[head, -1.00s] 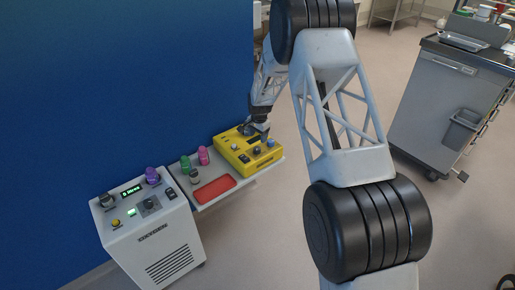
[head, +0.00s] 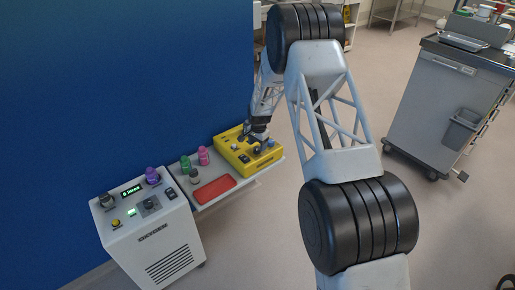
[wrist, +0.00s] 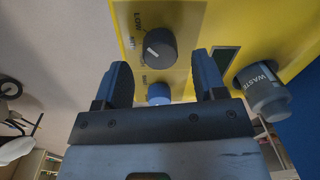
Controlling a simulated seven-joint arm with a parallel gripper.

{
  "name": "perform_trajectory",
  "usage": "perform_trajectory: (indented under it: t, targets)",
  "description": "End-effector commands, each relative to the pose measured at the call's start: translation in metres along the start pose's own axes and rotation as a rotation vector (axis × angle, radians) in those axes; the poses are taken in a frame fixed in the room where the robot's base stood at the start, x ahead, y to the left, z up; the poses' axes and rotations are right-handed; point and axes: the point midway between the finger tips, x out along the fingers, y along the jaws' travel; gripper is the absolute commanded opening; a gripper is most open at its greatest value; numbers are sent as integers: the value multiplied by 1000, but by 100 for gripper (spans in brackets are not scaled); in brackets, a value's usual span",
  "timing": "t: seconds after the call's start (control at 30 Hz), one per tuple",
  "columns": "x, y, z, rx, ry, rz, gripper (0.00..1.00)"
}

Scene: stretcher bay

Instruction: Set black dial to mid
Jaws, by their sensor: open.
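The black dial (wrist: 156,47) is on a yellow panel in the wrist view, with a white pointer mark on its face. A LOW label is printed above it; other small print beside it is too blurred to read surely. My gripper (wrist: 162,78) is open, its two dark fingers spread below the dial in the picture, apart from it, with nothing held. In the head view my gripper (head: 259,139) is over the yellow box (head: 236,158) and hides part of its top.
A blue knob (wrist: 158,94) shows between my fingers. A grey cap marked WASTE (wrist: 263,92) stands right of them. The box sits on a shelf with a red pad (head: 214,190) and small bottles (head: 203,156). A white console (head: 155,240) stands left, a grey cart (head: 440,110) right.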

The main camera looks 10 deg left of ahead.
Motion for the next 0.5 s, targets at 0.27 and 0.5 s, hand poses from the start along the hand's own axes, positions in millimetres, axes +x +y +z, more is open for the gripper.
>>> perform_trajectory:
  t: [0.27, 0.5]
  targets:
    - [20, 0, 0, 0, 0, 0, 64]
    - [23, 0, 0, 0, 0, 0, 64]
